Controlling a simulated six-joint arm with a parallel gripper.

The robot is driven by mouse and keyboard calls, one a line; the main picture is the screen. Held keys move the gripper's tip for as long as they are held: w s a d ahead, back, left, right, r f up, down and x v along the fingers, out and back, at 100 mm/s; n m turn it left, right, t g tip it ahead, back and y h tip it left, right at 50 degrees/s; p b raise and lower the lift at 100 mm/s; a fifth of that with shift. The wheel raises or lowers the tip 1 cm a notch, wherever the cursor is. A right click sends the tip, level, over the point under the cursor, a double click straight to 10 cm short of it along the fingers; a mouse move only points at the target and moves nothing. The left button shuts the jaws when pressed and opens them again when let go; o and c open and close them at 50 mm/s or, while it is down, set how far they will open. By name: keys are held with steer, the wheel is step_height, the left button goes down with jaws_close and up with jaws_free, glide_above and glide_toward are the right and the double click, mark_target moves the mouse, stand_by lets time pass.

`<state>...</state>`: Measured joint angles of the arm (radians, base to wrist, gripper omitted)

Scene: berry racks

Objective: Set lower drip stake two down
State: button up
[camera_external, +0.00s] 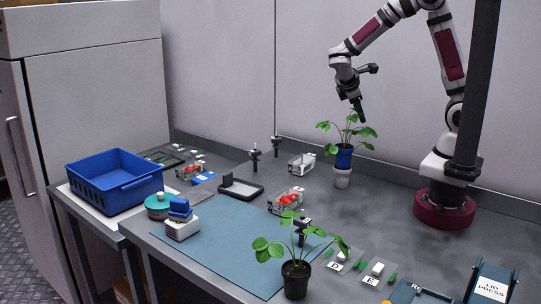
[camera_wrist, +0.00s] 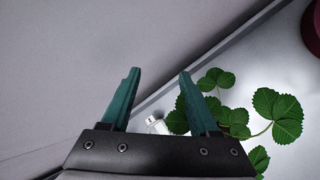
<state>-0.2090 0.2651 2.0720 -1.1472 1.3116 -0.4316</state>
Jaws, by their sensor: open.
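My gripper (camera_external: 359,114) points down above the leafy plant (camera_external: 351,132) in the blue pot (camera_external: 344,158) on a white base. In the wrist view its two teal fingers (camera_wrist: 160,72) stand apart with nothing held between them. Strawberry-like leaves (camera_wrist: 283,118) show beside and behind the right finger; I cannot tell whether they touch it. A small white piece (camera_wrist: 157,124) shows low between the fingers. No drip stake can be clearly identified; dark upright pieces stand at the back (camera_external: 254,160) and behind the front plant (camera_external: 302,229), but they are too small to name.
A second plant in a black pot (camera_external: 296,280) stands at the front. A blue mat (camera_external: 215,245), clear punnets with red fruit (camera_external: 286,203) and a blue crate (camera_external: 114,179) lie leftward. Labelled white pieces (camera_external: 373,273) and a lid press (camera_external: 490,287) are front right. Bare worktop lies right of centre.

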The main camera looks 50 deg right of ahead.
steer(key=s+a+r+m+y, duration=0.1)
steer(key=s+a+m+y, duration=0.4)
steer(key=s, duration=0.5)
steer(key=s+a+r+m+y, duration=0.1)
steer(key=s+a+m+y, duration=0.3)
steer(key=s+m, duration=0.5)
steer(key=shift+s+a+y, duration=0.35)
steer(key=shift+a+y, duration=0.05)
steer(key=shift+a, duration=0.65)
